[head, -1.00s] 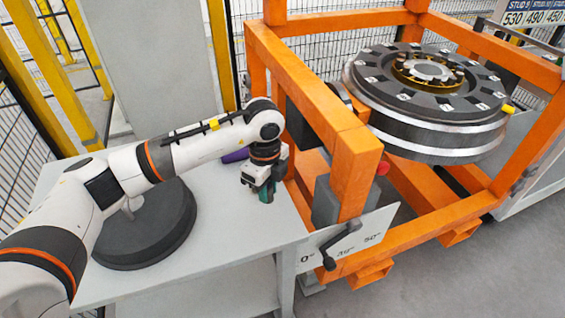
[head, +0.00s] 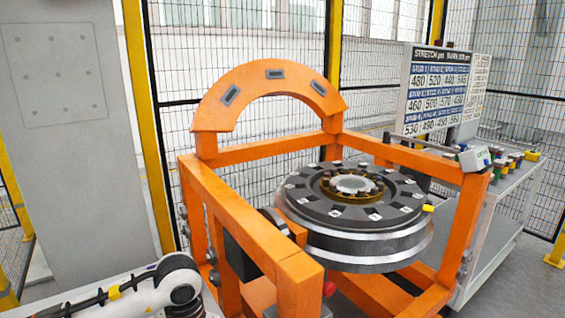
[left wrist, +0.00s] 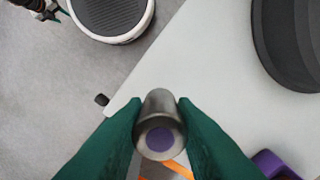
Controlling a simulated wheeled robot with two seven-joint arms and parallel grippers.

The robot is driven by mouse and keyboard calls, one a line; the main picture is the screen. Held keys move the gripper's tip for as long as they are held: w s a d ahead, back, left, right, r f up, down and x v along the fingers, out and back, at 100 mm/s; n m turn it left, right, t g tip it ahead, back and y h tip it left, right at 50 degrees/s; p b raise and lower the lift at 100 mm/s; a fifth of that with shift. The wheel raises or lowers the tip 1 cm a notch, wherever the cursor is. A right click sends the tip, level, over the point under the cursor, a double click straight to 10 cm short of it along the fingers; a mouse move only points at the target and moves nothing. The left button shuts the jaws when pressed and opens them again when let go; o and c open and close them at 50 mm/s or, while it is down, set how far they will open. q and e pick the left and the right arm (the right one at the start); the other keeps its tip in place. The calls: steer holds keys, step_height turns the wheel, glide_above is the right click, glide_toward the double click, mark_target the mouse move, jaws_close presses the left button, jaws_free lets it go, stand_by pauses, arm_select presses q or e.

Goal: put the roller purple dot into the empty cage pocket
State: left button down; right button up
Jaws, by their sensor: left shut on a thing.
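The roller with the purple dot (left wrist: 160,122) is a grey metal cylinder with a purple disc on its end face, seen in the left wrist view. My left gripper (left wrist: 160,112) is shut on it, one green finger on each side, above the table's edge. In the head view only part of my left arm shows at the bottom left; its gripper and the roller are out of frame. The brass cage (head: 326,190) with its rollers sits around the hub on top of the wheelset (head: 365,245). Which pocket is empty is too small to tell. My right gripper (left wrist: 46,12) shows small at the left wrist view's top left.
An orange gantry frame (head: 245,232) with an arch (head: 270,78) surrounds the wheelset. The left wrist view shows the pale table (left wrist: 205,75), a dark round base (left wrist: 290,40) and a purple object (left wrist: 270,163). A side bench (head: 500,225) with coloured items stands right.

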arm_select(q)
steer(key=m, duration=0.2)
steer(key=s+m, duration=0.1)
steer(key=m, duration=0.1)
steer(key=shift+s+a+r, duration=0.1)
steer(key=shift+s+a, duration=0.05)
steer(key=shift+a, duration=0.05)
steer(key=s+a+m, duration=0.1)
steer(key=s+m, duration=0.3)
steer(key=m, duration=1)
steer(key=s+a+m, duration=0.1)
steer(key=s+m, duration=0.3)
steer(key=m, duration=1)
steer(key=shift+s+r+m, duration=0.2)
steer(key=shift+r+m, duration=0.1)
steer(key=shift+a, duration=0.1)
